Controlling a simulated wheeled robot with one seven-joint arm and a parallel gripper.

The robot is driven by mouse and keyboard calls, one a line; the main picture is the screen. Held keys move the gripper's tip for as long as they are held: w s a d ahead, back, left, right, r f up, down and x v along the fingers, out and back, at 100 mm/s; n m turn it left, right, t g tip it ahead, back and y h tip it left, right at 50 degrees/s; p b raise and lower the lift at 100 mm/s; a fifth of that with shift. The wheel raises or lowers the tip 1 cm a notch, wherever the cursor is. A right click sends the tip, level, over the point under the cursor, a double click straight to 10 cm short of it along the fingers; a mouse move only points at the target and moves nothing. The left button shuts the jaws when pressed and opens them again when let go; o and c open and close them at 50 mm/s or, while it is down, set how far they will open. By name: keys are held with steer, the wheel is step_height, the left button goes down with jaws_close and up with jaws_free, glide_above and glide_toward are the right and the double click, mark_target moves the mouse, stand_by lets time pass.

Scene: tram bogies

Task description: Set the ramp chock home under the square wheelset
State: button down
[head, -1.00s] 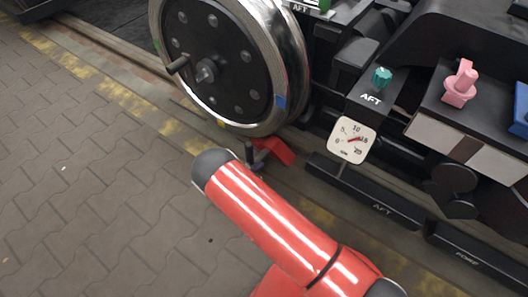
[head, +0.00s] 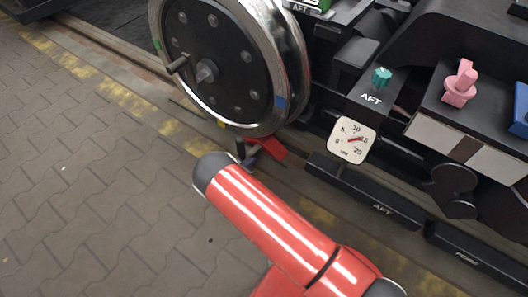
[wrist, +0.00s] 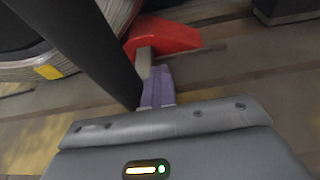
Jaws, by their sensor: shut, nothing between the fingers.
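The ramp chock (head: 266,148) is a red wedge low at the right foot of the large steel-rimmed wheel (head: 222,75), on the rail side. In the wrist view, the chock (wrist: 168,38) lies just right of the wheel rim (wrist: 90,50), with a pale grey block on its near side. My gripper (wrist: 158,78) is shut and empty, its purple-grey fingertips close against that pale block; contact is unclear. In the head view, my arm partly hides the gripper (head: 246,159). The chock's tip under the wheel is hidden.
A dial gauge (head: 351,140) stands right of the chock, above a black AFT bar (head: 370,195). A teal knob (head: 381,76) and a pink knob (head: 461,82) sit on the bogie. A dark bar crosses the wrist view's left. Paving at left is clear.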

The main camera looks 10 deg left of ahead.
steer(key=shift+w+a, duration=0.15)
steer(key=shift+a, duration=0.25)
stand_by(0.3)
steer(key=shift+d, duration=0.1)
steer(key=shift+s+d+r+p, duration=0.15)
steer(key=shift+s+d+p, duration=0.2)
steer(key=shift+d+p, duration=0.4)
steer(key=shift+s+d+p, duration=0.3)
steer(key=shift+d, duration=0.4)
steer(key=shift+s+d+p, duration=0.25)
steer(key=shift+d+p, duration=0.1)
steer(key=shift+d, duration=0.4)
steer(key=shift+s+d+p, duration=0.3)
steer(key=shift+d, duration=0.4)
steer(key=p+v, duration=0.1)
steer(key=v, duration=0.3)
steer(key=r+p+v, duration=0.1)
steer(key=v, duration=0.2)
steer(key=shift+s+a+r+p, duration=0.1)
steer(key=shift+s+p, duration=0.05)
steer(key=shift+p, duration=0.25)
steer(key=shift+s, duration=0.1)
steer(key=shift+s, duration=0.1)
